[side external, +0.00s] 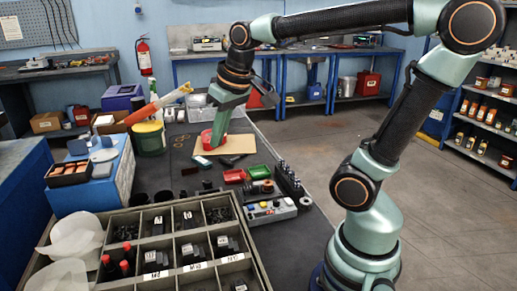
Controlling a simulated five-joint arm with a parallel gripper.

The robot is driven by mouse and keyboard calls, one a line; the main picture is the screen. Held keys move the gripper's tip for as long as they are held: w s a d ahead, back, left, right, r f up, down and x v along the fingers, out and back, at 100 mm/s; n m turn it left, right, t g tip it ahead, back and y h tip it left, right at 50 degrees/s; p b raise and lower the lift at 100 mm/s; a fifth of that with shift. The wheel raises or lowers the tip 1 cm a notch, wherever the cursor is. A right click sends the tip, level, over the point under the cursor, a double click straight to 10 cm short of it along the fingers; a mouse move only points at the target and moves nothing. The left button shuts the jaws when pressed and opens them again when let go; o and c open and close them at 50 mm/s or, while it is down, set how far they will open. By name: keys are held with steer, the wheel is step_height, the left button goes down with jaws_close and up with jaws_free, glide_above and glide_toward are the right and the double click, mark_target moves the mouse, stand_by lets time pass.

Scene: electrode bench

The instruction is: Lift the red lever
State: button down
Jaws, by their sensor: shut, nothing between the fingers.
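My gripper (217,136) points down over a tan board (240,145) on the dark bench. Its fingers look shut, with nothing visible between them. A small red part (206,140) sits on the board right at the fingertips; whether they touch it I cannot tell. A red-orange bar (143,113) with a yellowish end slants up to the right, left of my gripper and apart from it. I cannot tell which of these red things is the lever.
A compartment tray (143,211) with dark parts fills the front left. A grey control box (268,212), a green tray (259,172) and a red tray (234,176) lie right of centre. A dark green bucket (149,139) stands left of the board.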

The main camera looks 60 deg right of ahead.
steer(key=w+d+f+m+g, duration=0.3)
steer(key=w+d+m+g, duration=0.1)
steer(key=w+d, duration=0.8)
steer(key=d+f+m+g+y, duration=0.1)
steer(key=d+f+m, duration=0.3)
steer(key=d+f, duration=0.8)
steer(key=shift+d+f+m+g+y, duration=0.2)
steer(key=shift+d+m+g+y, duration=0.15)
steer(key=shift+d+g, duration=0.35)
steer(key=shift+s, duration=0.1)
steer(key=x, duration=1)
steer(key=shift+s, duration=0.15)
